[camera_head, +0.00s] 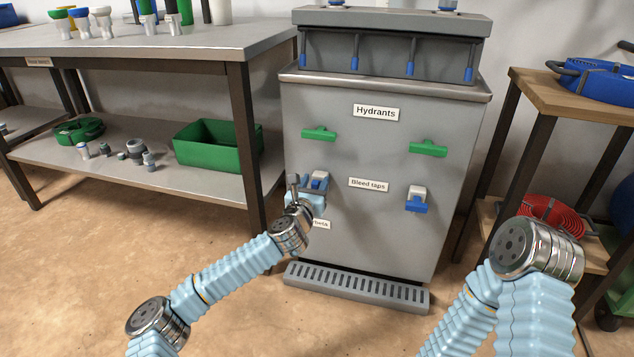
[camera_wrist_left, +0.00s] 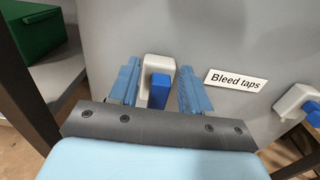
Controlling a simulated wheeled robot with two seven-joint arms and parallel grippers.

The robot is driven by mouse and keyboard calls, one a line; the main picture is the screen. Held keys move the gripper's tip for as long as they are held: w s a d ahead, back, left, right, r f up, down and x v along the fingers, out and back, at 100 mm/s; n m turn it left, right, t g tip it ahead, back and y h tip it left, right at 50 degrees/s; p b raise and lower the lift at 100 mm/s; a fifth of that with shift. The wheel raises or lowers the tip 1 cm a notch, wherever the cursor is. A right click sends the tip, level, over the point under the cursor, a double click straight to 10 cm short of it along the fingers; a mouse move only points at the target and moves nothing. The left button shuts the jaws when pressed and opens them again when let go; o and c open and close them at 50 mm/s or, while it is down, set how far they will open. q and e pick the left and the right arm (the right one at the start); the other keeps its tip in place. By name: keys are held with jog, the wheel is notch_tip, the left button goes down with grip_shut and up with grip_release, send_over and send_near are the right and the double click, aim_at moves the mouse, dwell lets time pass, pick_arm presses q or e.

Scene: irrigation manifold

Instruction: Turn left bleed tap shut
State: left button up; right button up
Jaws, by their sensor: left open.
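The left bleed tap (camera_head: 319,181) is a white body with a blue handle on the front of the grey manifold cabinet (camera_head: 350,235). In the left wrist view the tap's blue handle (camera_wrist_left: 159,91) hangs down in front of its white body (camera_wrist_left: 157,66). My left gripper (camera_head: 306,192) is at this tap in the head view. In the left wrist view my left gripper (camera_wrist_left: 158,88) is open, with one blue finger on each side of the tap and gaps visible. My right gripper is not in view; only the right arm shows.
The right bleed tap (camera_head: 416,198) is blue and white, beside the "Bleed taps" label (camera_head: 368,185). Two green hydrant handles (camera_head: 319,133) sit above. A steel bench (camera_head: 250,130) stands left, a wooden shelf (camera_head: 540,92) right. A floor grate (camera_head: 355,291) lies below the cabinet.

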pick_arm(q)
jog(key=shift+x, duration=1.1)
jog(key=shift+c, duration=0.2)
grip_shut()
